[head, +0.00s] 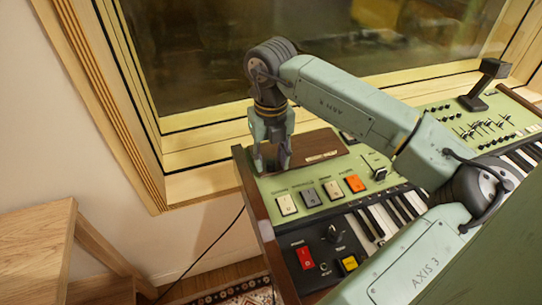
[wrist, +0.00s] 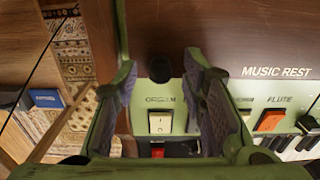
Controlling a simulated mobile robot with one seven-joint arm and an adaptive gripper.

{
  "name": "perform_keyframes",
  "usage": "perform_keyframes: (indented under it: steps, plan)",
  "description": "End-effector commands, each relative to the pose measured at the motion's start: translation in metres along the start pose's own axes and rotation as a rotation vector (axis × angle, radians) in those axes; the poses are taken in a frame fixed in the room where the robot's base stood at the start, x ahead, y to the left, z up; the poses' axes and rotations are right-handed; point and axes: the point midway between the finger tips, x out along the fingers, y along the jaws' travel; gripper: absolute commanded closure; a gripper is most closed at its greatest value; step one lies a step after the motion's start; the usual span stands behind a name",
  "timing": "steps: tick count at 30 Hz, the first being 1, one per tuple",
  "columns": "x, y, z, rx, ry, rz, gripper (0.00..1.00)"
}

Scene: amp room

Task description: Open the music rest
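The music rest is a brown wooden panel lying flat in the green top of the keyboard; in the head view its bare part (head: 314,145) shows just right of my gripper. In the wrist view the panel (wrist: 225,32) fills the upper part and bears the words MUSIC REST. A small dark round knob (wrist: 160,69) sits at the panel's near edge. My gripper (head: 271,165) points down over the panel's left end, its fingers apart. In the wrist view the fingers (wrist: 162,78) stand on either side of the knob, with gaps showing. The fingers hide the panel's left part in the head view.
A row of rocker switches, one orange (head: 355,184), lies in front of the panel, with piano keys (head: 385,216) below. A lamp-like black post (head: 485,84) stands at the right. A window (head: 200,60) is behind; a wooden stool (head: 40,235) is at the left.

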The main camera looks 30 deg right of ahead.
Motion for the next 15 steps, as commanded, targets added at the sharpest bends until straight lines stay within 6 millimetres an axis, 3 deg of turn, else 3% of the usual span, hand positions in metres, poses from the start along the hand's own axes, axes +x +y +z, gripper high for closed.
perform_keyframes:
  steps: [15]
  plan:
    - [-0.0004,-0.0001,0.0001,0.0,0.0,0.0,0.93]
